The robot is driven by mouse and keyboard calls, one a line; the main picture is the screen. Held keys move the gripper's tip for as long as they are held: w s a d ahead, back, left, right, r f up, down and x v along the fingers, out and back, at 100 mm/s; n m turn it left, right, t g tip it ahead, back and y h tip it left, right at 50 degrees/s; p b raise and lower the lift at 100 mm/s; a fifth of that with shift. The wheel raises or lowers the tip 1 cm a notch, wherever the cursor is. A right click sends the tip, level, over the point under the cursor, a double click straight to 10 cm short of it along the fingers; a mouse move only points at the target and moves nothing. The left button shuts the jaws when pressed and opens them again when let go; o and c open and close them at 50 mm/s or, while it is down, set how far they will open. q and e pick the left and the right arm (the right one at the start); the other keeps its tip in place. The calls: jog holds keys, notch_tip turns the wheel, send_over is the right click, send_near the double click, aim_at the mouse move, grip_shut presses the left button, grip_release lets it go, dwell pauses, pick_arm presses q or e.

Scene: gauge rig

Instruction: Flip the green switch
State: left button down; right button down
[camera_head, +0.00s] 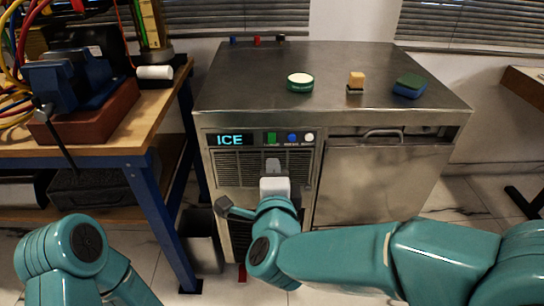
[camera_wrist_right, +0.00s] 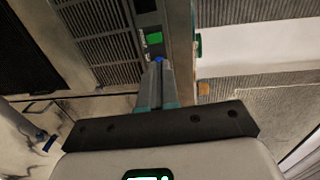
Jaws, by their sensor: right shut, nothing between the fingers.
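The green switch (camera_head: 271,138) is on the front control strip of the steel ice machine (camera_head: 345,80), right of the lit ICE display. It also shows in the right wrist view (camera_wrist_right: 154,38). A blue switch (camera_head: 292,137) and a white switch (camera_head: 309,136) sit to its right. My right gripper (camera_head: 274,166) is in front of the machine, just below the strip in the head view. Its fingers (camera_wrist_right: 159,68) are shut and empty; in the wrist view their tips overlap the blue switch, close to the green one. Contact cannot be told. My left gripper is out of view.
A green round tin (camera_head: 300,82), a small sponge block (camera_head: 356,82) and a blue-green sponge (camera_head: 409,86) lie on top of the machine. A steel door (camera_head: 365,180) with a handle is at the right. A workbench (camera_head: 150,125) with a blue vise stands at the left.

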jog(key=shift+s+r, duration=0.1)
jog(key=shift+s, duration=1.15)
